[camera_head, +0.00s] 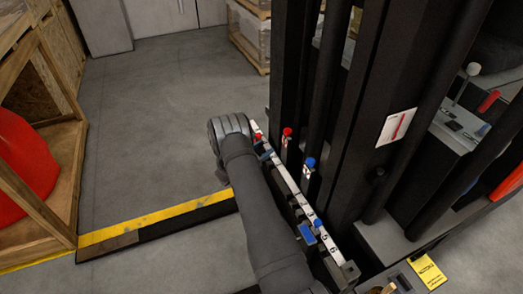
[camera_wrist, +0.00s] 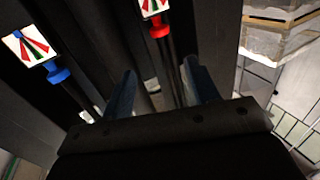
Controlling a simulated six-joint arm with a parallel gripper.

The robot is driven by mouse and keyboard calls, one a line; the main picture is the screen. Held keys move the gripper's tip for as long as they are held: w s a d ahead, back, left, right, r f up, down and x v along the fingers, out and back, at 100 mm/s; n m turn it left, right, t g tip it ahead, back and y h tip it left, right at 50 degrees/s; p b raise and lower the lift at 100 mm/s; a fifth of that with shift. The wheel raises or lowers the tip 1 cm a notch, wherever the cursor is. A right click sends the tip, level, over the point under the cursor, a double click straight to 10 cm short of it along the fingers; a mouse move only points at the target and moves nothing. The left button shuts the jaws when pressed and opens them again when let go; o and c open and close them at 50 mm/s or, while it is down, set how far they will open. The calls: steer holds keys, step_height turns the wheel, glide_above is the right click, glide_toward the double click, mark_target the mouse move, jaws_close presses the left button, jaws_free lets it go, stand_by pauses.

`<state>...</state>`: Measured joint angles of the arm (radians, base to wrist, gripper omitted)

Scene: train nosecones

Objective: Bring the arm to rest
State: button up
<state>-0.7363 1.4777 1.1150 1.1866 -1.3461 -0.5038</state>
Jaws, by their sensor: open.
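My arm (camera_head: 255,205) reaches up from the bottom of the head view, beside a black machine frame. My gripper (camera_wrist: 160,88) shows in the wrist view as two blue-grey fingers set wide apart. I see nothing held between them. In the head view it is mostly hidden by the arm. A red knob (camera_wrist: 158,28) on a dark rod is beyond the fingers, near the top. A blue knob (camera_wrist: 60,75) is to their left. In the head view, a red knob (camera_head: 287,132) and a blue knob (camera_head: 310,164) stand just right of the arm.
The black frame (camera_head: 350,95) fills the right side, with a numbered white rail (camera_head: 300,200) close along my arm. A wooden crate (camera_head: 72,185) with a red object (camera_head: 20,165) stands at left. A yellow-black strip (camera_head: 150,222) crosses the floor. Grey floor (camera_head: 160,120) is clear left of the arm.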

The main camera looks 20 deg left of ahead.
mark_target(285, 133)
steer(key=shift+s+a, duration=0.1)
steer(key=shift+s, duration=0.25)
steer(key=shift+w, duration=0.15)
steer(key=x, duration=1.7)
steer(key=shift+w, duration=0.1)
